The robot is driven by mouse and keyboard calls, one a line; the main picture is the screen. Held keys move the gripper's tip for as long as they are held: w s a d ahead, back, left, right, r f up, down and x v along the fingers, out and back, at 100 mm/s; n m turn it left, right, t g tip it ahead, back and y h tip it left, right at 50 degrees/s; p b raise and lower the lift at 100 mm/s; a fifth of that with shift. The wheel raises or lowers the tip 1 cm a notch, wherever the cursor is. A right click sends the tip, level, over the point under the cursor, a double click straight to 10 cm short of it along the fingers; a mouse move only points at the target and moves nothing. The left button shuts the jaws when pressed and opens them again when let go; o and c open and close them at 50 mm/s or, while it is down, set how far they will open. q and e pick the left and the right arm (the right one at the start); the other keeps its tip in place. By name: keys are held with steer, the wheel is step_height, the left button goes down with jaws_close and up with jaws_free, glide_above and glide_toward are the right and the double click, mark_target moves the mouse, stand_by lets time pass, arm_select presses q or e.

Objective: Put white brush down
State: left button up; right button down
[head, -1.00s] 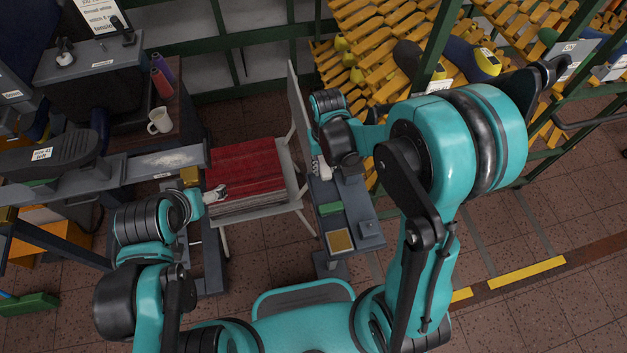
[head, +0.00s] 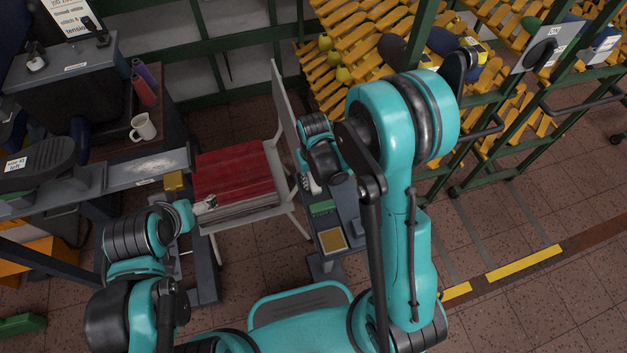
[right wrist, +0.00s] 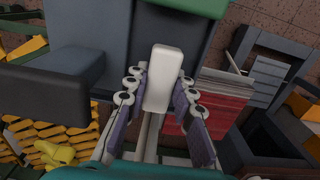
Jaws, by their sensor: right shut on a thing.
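The white brush (right wrist: 163,75) is a pale block between the fingers of my right gripper (right wrist: 160,88) in the right wrist view. The gripper is shut on it, above or near a dark grey surface. In the head view my right gripper (head: 311,186) is beside the narrow grey stand (head: 347,207), mostly hidden by my wrist. A small white part shows there. I cannot tell if the brush touches the stand. My left gripper (head: 205,205) is at the front left corner of the red stack (head: 235,172); its jaw state is unclear.
The stand bears a green block (head: 323,208) and a framed tan pad (head: 333,239). A chair (head: 287,110) bears the red stack. A white mug (head: 143,127) stands on the left bench. Racks of yellow shoe lasts (head: 350,45) fill the back right.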

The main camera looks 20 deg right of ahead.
steer(key=c, duration=1.3)
jaws_free()
steer(key=shift+f, duration=0.1)
steer(key=shift+r+p, duration=0.25)
steer(key=shift+p, duration=0.05)
step_height(320, 180, up, 11)
steer(key=p, duration=0.4)
steer(key=shift+s+d+r+t, duration=0.8)
steer(key=shift+s+r+t, duration=0.4)
steer(key=shift+s+r, duration=0.85)
steer(key=shift+s+d+r+t, duration=0.75)
steer(key=shift+s+r+t, duration=0.55)
steer(key=shift+r, duration=1.2)
steer(key=shift+s+d+r+t, duration=0.8)
steer(key=shift+s+r+t, duration=0.3)
steer(key=shift+s+r, duration=1)
steer(key=shift+w+r, duration=0.2)
steer(key=shift+w, duration=0.05)
